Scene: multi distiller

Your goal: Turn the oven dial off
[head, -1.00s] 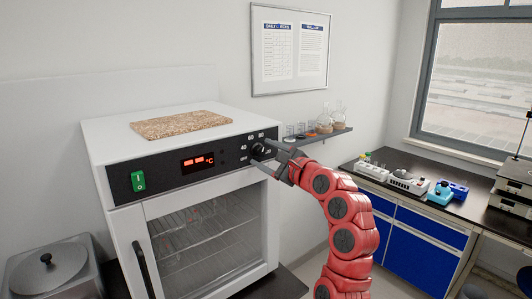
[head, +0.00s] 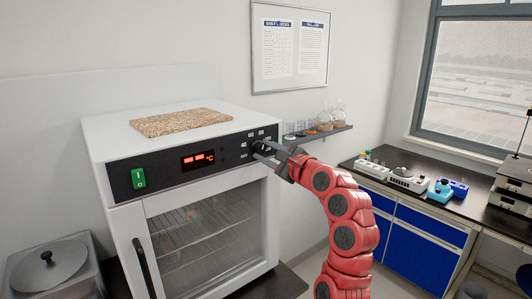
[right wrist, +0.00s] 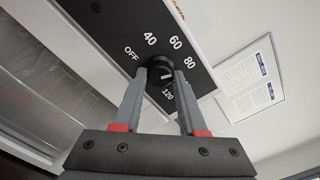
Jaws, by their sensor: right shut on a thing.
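The white oven (head: 180,119) stands at the left in the head view, with a black control panel (head: 165,166) along its top front edge. The dial (right wrist: 160,75) is a black round knob with a light pointer mark, ringed by OFF, 40, 60, 80 and 120 in the right wrist view. The pointer is aimed between 80 and 120. My right gripper (right wrist: 160,82) is shut on the dial, one finger on each side; in the head view it (head: 268,151) hides most of the dial. The red display is lit. My left gripper is not in view.
A cork-like board (head: 180,122) lies on the oven. A shelf with flasks (head: 325,120) is behind my right arm. A lidded metal bath (head: 48,270) stands at the lower left. A counter with instruments (head: 410,180) is at the right.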

